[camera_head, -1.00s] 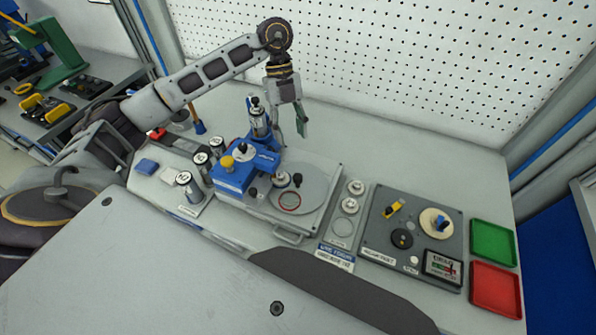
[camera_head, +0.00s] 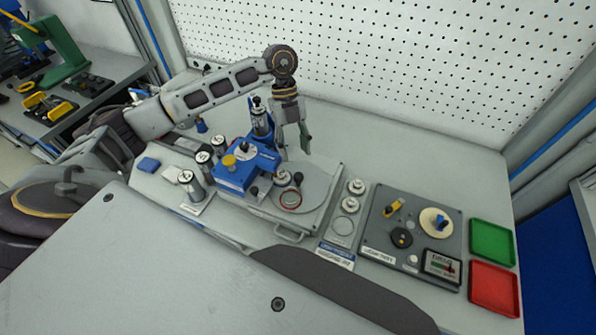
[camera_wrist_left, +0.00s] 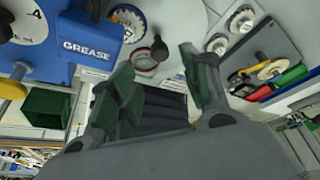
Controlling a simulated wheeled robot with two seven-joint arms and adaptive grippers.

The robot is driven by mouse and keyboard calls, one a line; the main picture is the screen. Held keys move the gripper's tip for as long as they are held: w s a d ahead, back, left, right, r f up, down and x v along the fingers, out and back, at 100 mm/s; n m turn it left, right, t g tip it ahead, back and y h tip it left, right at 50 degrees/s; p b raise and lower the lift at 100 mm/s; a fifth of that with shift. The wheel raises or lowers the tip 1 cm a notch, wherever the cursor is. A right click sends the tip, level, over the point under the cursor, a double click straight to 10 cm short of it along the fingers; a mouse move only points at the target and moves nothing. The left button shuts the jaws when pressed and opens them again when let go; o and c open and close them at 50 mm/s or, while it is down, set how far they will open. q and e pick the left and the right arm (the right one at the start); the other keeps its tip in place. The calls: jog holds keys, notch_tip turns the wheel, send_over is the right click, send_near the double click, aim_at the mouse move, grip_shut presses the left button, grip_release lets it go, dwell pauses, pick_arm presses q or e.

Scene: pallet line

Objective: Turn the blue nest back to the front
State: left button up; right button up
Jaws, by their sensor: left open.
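A grey turntable disc (camera_head: 316,184) lies on a light base plate right of the blue grease unit (camera_head: 236,177). A red ring (camera_head: 290,200) sits on its front part, with an upright black knob (camera_head: 298,178) and a round metal part (camera_head: 281,178) behind it. In the left wrist view the red ring (camera_wrist_left: 145,70), the knob (camera_wrist_left: 158,47) and the grease unit (camera_wrist_left: 92,40) also show. My left gripper (camera_head: 294,148) is open and empty above the disc's back part. My right gripper is out of view.
Labelled canisters (camera_head: 190,182) stand left of the grease unit. To the right are a plate with small metal parts (camera_head: 343,224), a dark panel with a dial (camera_head: 376,236), a green tray (camera_head: 492,242) and a red tray (camera_head: 494,288). The bench behind the disc is clear.

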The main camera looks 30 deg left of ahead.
aim_at(298, 175)
pick_arm(q)
jog(key=shift+p+x, duration=0.6)
jog(key=shift+x, duration=3.75)
grip_shut()
